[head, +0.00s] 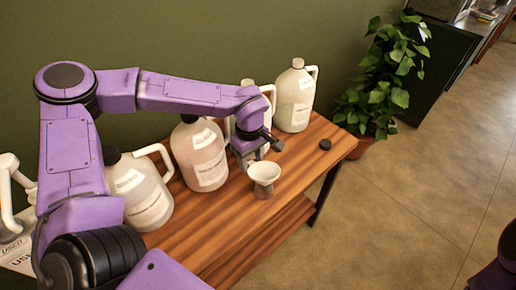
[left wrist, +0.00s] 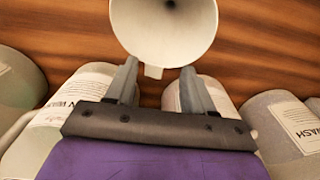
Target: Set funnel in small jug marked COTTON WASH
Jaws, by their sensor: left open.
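The white funnel (head: 264,175) stands near the table's front edge, its wide mouth up. In the left wrist view the funnel (left wrist: 165,28) shows from above, with a small tab at its rim. My left gripper (head: 259,153) is open just behind the funnel. Its fingers (left wrist: 160,76) point at the rim, one on each side of the tab; contact cannot be told. Several handled jugs stand behind, among them a pinkish jug (head: 205,170) and a pale jug (head: 295,112). Part of a label ending in "WASH" shows on a jug (left wrist: 285,125); which jug is COTTON WASH is unclear.
A dark-capped jug (head: 148,204) stands at the left of the wooden table (head: 230,222). Another jug is partly hidden behind my left arm. A small black cap (head: 325,144) lies at the right end. A potted plant (head: 385,80) stands beyond it.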

